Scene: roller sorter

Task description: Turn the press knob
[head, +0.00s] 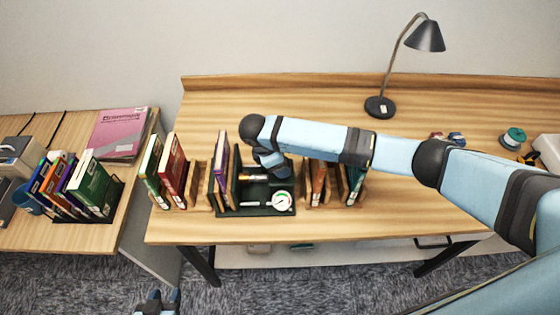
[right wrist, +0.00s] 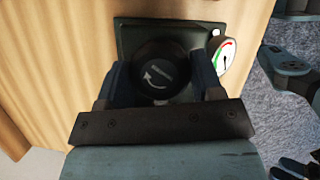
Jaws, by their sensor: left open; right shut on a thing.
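The press (head: 230,208) is a dark green frame on the table, holding several upright books (head: 220,165) at its left and a white round gauge (head: 282,201) at its front right. The press knob (right wrist: 158,70) is black and round with a white curved arrow; it shows in the right wrist view, and my arm hides it in the head view. My right gripper (right wrist: 160,80) is shut on the knob, one finger on each side; in the head view it (head: 272,165) is over the press. My left gripper (head: 157,298) is open and empty, low in front of the table.
More books stand left (head: 172,165) and right (head: 318,180) of the press. A desk lamp (head: 380,106) stands at the back and a green spool (head: 513,138) at the right. A side table (head: 40,240) at the left holds books. The table's back left is clear.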

